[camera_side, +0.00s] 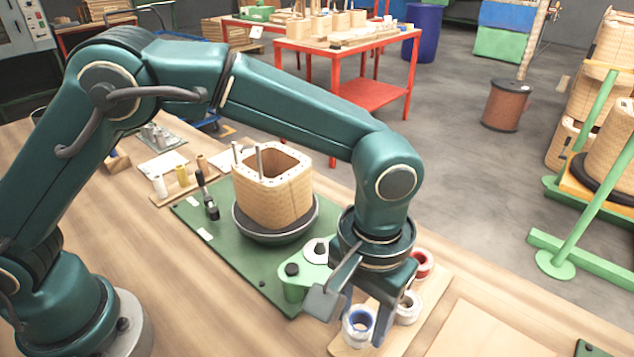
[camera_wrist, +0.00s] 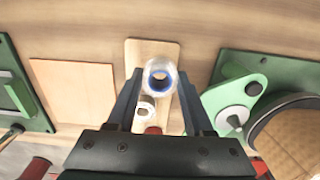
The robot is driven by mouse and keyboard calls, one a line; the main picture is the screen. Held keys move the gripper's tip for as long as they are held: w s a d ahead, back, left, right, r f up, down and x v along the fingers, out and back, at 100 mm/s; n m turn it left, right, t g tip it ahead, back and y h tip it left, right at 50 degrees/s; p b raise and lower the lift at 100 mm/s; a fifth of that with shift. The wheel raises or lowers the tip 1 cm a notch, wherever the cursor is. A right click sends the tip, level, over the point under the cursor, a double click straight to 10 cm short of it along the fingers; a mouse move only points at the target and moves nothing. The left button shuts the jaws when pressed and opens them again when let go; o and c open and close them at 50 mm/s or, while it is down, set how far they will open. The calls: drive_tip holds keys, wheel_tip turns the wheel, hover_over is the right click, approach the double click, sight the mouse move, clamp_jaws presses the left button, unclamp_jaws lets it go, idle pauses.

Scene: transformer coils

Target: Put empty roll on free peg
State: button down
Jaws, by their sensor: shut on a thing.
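My gripper (camera_wrist: 159,78) is shut on a pale roll with a blue core (camera_wrist: 160,77), which sits between the fingertips. The roll also shows in the side view (camera_side: 357,327), low beside the fingers, at the near end of a wooden board (camera_side: 437,288). I cannot tell whether it touches the board. A white roll (camera_side: 409,308) and a red-and-white roll (camera_side: 424,262) stand farther along this board. A green bracket (camera_side: 292,287) has a black knob (camera_side: 292,269) and a pale disc with a black knob (camera_side: 318,250). I cannot tell which peg is free.
A square tan coil (camera_side: 272,197) stands in a round dark dish on a green plate (camera_side: 245,258), left of my gripper. A flat wooden panel (camera_side: 480,335) lies to the right. The front left of the table is clear.

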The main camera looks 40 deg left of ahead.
drive_tip(key=shift+f, duration=0.65)
idle(0.8)
drive_tip(key=shift+f, duration=0.25)
drive_tip(key=shift+f, duration=0.2)
drive_tip(key=shift+f, duration=0.3)
idle(0.5)
drive_tip(key=shift+c, duration=1)
unclamp_jaws()
